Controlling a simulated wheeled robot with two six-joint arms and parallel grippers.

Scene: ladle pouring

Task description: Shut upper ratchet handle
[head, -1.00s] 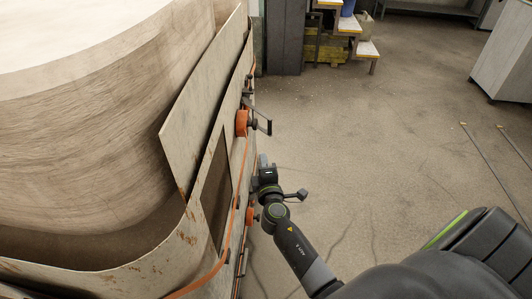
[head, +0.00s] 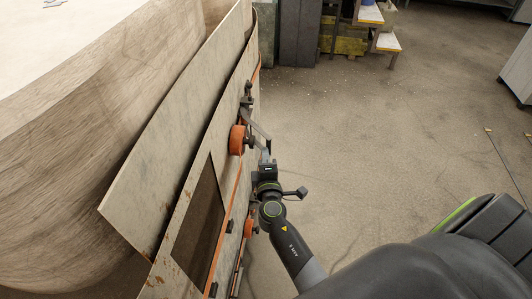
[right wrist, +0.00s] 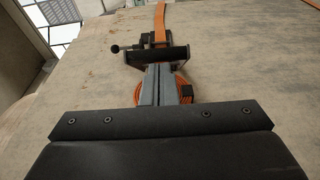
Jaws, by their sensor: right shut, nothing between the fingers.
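The upper ratchet, with its orange strap coil (head: 237,139), is on the side wall of the large pale form in the head view. Its dark handle (head: 260,131) stands out from the wall and slants toward my right gripper (head: 266,157). In the right wrist view the shut fingers (right wrist: 157,84) point at the black handle (right wrist: 157,56), with the orange coil (right wrist: 185,88) behind them. The fingertips are at or very close to the handle; I cannot tell whether they touch. The fingers hold nothing. My left gripper is not in view.
A lower ratchet (head: 248,228) is on the same wall, beside my right wrist. Orange straps run along the wall. Steps (head: 380,30) stand at the back. The floor (head: 400,125) right of the wall is mostly clear.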

